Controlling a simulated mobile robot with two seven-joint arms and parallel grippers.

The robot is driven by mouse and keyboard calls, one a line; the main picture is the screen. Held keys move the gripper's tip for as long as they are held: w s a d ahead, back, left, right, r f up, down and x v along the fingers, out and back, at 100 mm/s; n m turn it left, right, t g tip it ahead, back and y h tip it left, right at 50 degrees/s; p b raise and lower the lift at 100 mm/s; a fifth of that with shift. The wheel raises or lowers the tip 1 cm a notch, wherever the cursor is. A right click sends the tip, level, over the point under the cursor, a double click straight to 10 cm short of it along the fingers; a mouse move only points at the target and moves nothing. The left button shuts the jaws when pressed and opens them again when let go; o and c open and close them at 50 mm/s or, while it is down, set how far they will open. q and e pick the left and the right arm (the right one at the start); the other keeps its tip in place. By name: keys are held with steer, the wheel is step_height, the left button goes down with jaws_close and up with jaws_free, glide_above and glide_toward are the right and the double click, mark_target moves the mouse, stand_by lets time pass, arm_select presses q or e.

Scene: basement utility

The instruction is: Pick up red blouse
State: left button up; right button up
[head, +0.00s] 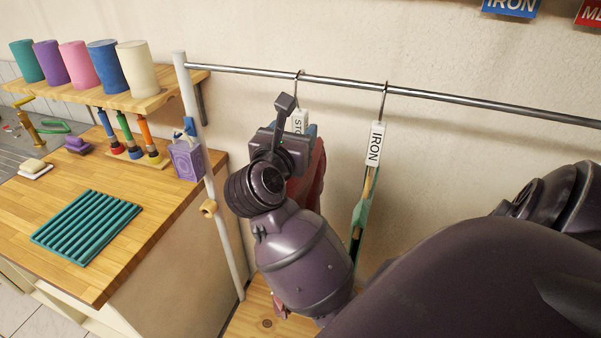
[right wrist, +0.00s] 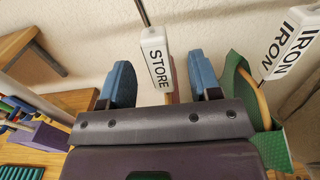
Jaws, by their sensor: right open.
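The red blouse (head: 318,178) hangs on the rail behind my right wrist in the head view, which hides much of it. Its white STORE tag (head: 299,122) also shows in the right wrist view (right wrist: 157,58). My right gripper (right wrist: 161,78) is open, with one blue finger on each side of the tag in that picture. A sliver of reddish material (right wrist: 172,82) shows just below the tag. I cannot tell whether the fingers touch anything. My left gripper is out of view.
A green garment (head: 362,210) with an IRON tag (head: 374,145) hangs right of the blouse, close to the right finger in the wrist view. The metal rail (head: 440,94) runs along the wall. A white post (head: 208,170) and wooden counter (head: 150,210) stand left.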

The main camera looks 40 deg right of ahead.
mark_target(298, 124)
steer(key=shift+p+x, duration=0.8)
steer(key=shift+x, duration=2.25)
steer(key=shift+w, duration=0.15)
jaws_close()
